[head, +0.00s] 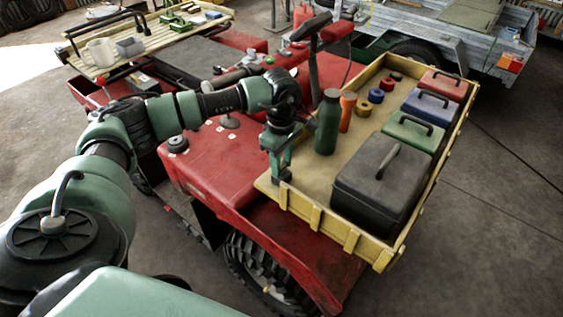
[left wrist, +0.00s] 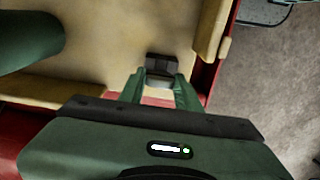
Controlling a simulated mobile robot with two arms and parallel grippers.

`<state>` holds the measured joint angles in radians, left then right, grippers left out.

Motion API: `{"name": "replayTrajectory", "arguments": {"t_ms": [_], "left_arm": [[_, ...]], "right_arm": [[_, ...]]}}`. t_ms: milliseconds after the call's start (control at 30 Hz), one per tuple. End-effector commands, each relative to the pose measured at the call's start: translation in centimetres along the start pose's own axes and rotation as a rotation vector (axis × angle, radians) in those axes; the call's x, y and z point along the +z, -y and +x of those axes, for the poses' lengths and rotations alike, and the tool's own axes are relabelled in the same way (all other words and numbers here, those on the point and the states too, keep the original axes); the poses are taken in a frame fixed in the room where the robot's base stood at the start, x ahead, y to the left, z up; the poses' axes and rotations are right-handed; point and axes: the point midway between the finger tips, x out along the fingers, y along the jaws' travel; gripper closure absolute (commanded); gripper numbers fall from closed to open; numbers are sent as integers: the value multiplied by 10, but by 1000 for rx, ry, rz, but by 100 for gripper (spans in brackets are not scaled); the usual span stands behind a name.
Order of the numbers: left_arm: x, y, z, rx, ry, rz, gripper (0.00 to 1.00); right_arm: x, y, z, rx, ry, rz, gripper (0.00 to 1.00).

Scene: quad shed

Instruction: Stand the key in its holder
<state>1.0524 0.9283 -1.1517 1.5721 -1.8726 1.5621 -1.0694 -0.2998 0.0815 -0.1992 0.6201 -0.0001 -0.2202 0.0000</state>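My left gripper (head: 279,172) points down over the near left corner of the yellow cargo tray (head: 318,212). In the left wrist view its green fingers converge on a small dark block (left wrist: 162,70) at the tips. I cannot tell whether this is the finger pads or a held thing, nor whether the tips touch the tray floor. I cannot make out a key or its holder in either view. My right gripper is not in view.
A green bottle (head: 328,122) stands just right of the gripper, with an orange bottle (head: 347,112) behind. A black toolbox (head: 380,182) and smaller red, blue and green boxes line the tray's right side. The red quad (head: 205,160) lies to the left.

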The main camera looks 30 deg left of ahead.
Motion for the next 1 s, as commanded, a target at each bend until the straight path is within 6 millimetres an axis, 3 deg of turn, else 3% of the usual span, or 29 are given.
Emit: {"name": "replayTrajectory", "arguments": {"t_ms": [33,67,467,800,1000], "left_arm": [[0,0,-1,0,0,0,52],[0,0,-1,0,0,0,43],[0,-1,-5,2,1,0,43],[0,-1,-58,4,0,0,43],[0,0,-77,1,0,1,43]], "right_arm": [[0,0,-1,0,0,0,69],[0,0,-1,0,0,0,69],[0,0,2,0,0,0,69],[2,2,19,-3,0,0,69],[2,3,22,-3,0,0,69]]}}
